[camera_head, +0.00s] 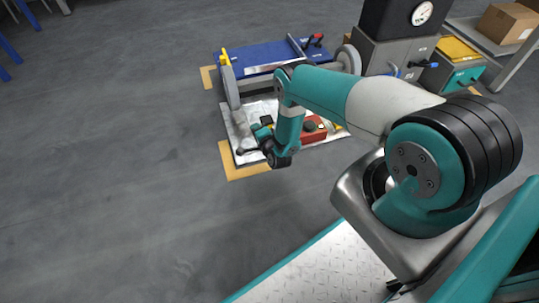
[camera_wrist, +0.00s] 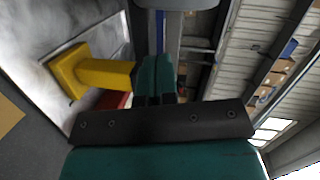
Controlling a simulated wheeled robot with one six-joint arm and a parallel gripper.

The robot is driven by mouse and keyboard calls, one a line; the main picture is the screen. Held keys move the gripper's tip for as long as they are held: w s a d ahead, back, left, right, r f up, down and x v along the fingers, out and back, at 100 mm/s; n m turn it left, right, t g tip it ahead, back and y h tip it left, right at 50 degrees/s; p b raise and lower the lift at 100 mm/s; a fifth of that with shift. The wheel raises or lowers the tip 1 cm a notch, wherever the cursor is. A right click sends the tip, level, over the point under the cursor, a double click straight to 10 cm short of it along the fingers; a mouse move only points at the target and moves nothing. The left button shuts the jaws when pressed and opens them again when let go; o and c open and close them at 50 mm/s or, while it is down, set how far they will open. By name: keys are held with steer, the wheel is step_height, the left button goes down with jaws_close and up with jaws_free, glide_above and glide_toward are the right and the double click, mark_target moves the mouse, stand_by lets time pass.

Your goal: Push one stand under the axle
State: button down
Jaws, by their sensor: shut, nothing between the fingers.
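A yellow stand (camera_wrist: 92,72) with a wide base and a narrower post shows in the wrist view, just left of my fingers. The post end meets the fingers' outline; I cannot tell whether they touch. In the head view, the chassis (camera_head: 266,56) has a blue deck and grey wheels, and my arm partly covers it. The axle is mostly hidden there. My gripper (camera_head: 262,132) is low over the pale sheet at the chassis's near side. Its teal fingers (camera_wrist: 155,80) are together in the wrist view, with nothing between them.
A red box (camera_head: 313,130) sits on the pale sheet (camera_head: 244,160), right of my gripper. Yellow floor patches (camera_head: 240,165) mark the corners. A grey cabinet (camera_head: 385,57) with a gauge and a teal case (camera_head: 455,75) stand at the right.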

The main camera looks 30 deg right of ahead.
steer(key=s+d+f+m+h+b, duration=0.1)
steer(key=s+f, duration=0.2)
steer(key=f, duration=0.1)
steer(key=s+d+f+m+t+h+b, duration=0.1)
steer(key=s+f+b, duration=0.1)
steer(key=s+f, duration=0.2)
steer(key=s+d+f+m+h+b, duration=0.1)
steer(key=s+f, duration=0.3)
steer(key=f, duration=0.1)
steer(key=shift+s+d+f+m, duration=0.1)
steer(key=shift+s+f+m, duration=0.15)
steer(key=shift+f+m, duration=0.05)
steer(key=b+x, duration=0.9)
steer(key=x, duration=0.2)
steer(key=shift+w+d+f, duration=0.1)
steer(key=shift+w+d, duration=0.05)
steer(key=shift+w, duration=0.15)
steer(key=shift+w+d+b, duration=0.15)
steer(key=shift+w+b, duration=0.45)
steer(key=shift+b, duration=0.3)
steer(key=shift+w+d+r+b, duration=0.1)
steer(key=shift+w+r+b, duration=0.25)
